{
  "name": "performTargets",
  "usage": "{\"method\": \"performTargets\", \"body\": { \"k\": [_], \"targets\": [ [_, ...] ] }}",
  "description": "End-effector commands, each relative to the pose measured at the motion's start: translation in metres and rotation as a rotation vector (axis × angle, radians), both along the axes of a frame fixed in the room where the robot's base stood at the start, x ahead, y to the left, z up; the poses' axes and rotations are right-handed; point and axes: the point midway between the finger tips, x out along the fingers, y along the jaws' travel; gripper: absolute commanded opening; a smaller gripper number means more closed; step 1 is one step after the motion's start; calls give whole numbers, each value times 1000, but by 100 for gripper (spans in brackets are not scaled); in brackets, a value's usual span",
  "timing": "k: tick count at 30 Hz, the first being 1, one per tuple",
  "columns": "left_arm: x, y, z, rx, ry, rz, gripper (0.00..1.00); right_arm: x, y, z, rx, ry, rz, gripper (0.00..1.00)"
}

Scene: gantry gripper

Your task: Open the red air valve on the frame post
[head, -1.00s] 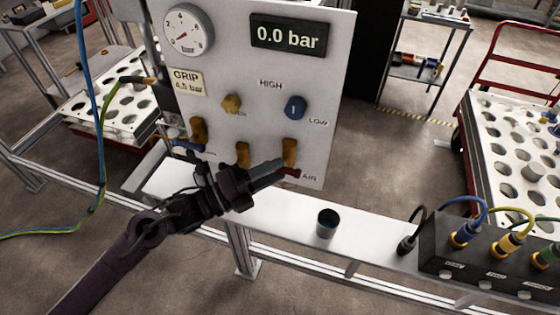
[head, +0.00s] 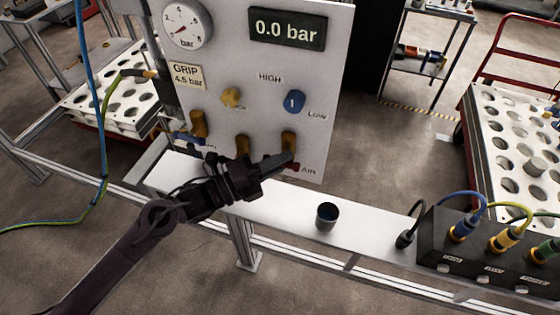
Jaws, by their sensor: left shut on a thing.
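The red air valve (head: 293,167) sits low on the white panel, beside the AIR label and under a brass fitting (head: 288,140). Only a small part of its red handle shows past my fingers. My left gripper (head: 284,159) reaches in from the left with its fingertips at the valve, shut on the handle. How far the handle is turned cannot be made out. The digital display (head: 288,29) reads 0.0 bar, and the round gauge (head: 187,22) is above left. My right gripper is not in view.
A blue knob (head: 293,101) and a yellow knob (head: 231,97) sit above the valve. A dark cup (head: 327,216) stands on the white ledge (head: 285,214). A black box (head: 485,250) with coloured cables is at the right. A blue hose (head: 84,90) hangs at the left.

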Motion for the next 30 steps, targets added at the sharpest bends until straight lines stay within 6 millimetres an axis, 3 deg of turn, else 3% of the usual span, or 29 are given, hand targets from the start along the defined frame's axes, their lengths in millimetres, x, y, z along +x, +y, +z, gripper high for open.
{"method": "performTargets", "body": {
  "k": [11,21,30],
  "targets": [
    [-1,-1,-8,-192,58,-2,0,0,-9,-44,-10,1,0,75],
    [-1,-1,-8,-496,156,-2,0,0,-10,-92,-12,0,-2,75],
    [-1,-1,-7,-768,247,1,0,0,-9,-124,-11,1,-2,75]
  ]
}}
